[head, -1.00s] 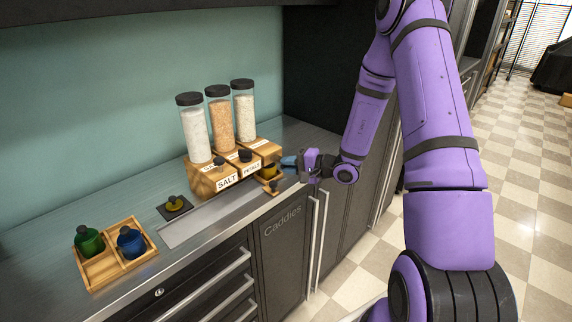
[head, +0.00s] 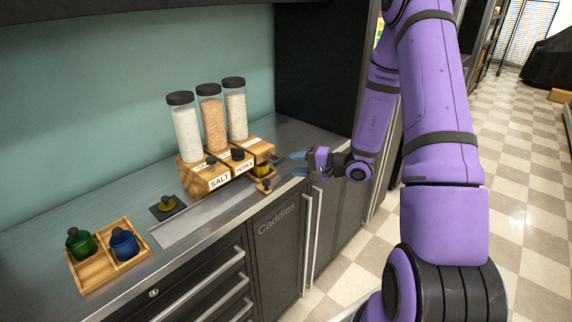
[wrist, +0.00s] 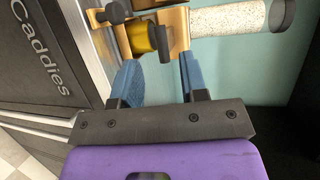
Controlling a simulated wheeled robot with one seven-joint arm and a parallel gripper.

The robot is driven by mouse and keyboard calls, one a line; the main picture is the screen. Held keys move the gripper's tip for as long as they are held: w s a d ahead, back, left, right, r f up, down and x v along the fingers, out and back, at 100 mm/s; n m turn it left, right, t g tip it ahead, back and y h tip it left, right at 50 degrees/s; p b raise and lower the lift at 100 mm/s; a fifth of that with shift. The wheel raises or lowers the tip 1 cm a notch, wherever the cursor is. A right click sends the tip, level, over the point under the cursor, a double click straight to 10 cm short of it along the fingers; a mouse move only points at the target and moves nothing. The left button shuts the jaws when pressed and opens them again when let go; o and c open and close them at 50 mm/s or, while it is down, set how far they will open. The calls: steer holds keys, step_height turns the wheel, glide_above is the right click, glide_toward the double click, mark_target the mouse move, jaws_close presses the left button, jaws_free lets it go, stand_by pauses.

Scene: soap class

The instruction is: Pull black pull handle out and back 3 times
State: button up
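Three clear jars with black lids stand on wooden dispenser blocks; the labels SALT and PETALS can be read. At the right-hand dispenser, a small wooden piece with a dark pull handle (head: 267,183) sticks out at the counter's front edge, beside a yellow cup (head: 262,168). In the wrist view a black knob (wrist: 113,12) shows at the top, left of the yellow cup (wrist: 146,38). My gripper (head: 290,164) is open and empty just right of the dispenser. Its two blue fingers are wide apart in the wrist view (wrist: 158,72), with the cup beyond them, apart from the handle.
A wooden tray (head: 112,270) with green and blue jars sits at the counter's left. A metal strip (head: 200,213) runs along the front. A cabinet marked Caddies (head: 275,255) is below. The tall dark panel (head: 318,70) stands behind.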

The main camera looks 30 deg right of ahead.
steer(key=v, duration=0.5)
steer(key=shift+s+d, duration=0.25)
steer(key=shift+s, duration=0.05)
stand_by(0.6)
steer(key=shift+r, duration=0.1)
steer(key=c, duration=0.4)
steer(key=shift+a+r, duration=0.15)
steer(key=shift+a, duration=0.1)
steer(key=c, duration=0.3)
steer(key=a+r+g, duration=0.1)
steer(key=g, duration=0.1)
steer(key=a+r+g, duration=0.1)
steer(key=a+g, duration=0.1)
steer(key=shift+s+a+r+h, duration=0.15)
steer(key=shift+a+r+h, duration=0.1)
steer(key=shift+a+h, duration=0.05)
jaws_close()
steer(key=m+g+h, duration=0.2)
steer(key=m+h, duration=0.2)
steer(key=h, duration=0.4)
glide_toward(280, 161)
steer(key=shift+x, duration=3.8)
